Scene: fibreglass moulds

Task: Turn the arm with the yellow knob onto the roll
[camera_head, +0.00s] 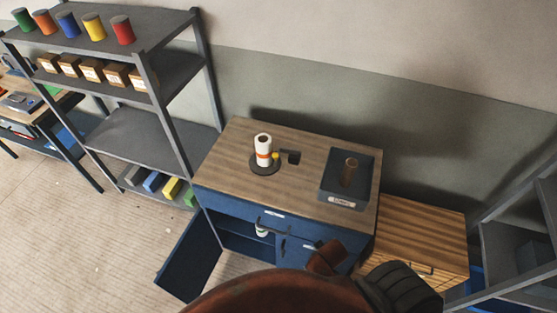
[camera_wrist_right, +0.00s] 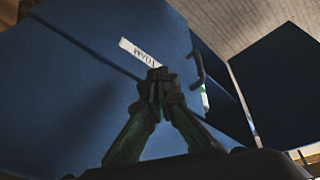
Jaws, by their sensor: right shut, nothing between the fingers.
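A white roll (camera_head: 263,146) with an orange band stands upright on a dark round base (camera_head: 265,170) on the wooden top of the blue cabinet. A small yellow knob (camera_head: 276,155) shows just right of the roll's lower part. A dark block-like piece (camera_head: 291,157) is right of the knob; I cannot tell how it joins the arm or whether the arm touches the roll. In the right wrist view my right gripper (camera_wrist_right: 154,80) is shut and empty, in front of the cabinet's blue front. The roll and knob are outside that view. My left gripper is not in view.
The blue cabinet's left door (camera_head: 190,258) stands open over the floor. A dark tray (camera_head: 337,185) holding a brown cylinder (camera_head: 349,170) sits right on the top. Black handles (camera_head: 272,225) stick out of the front. A grey shelf (camera_head: 150,138) stands left, a wooden cabinet (camera_head: 425,232) right.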

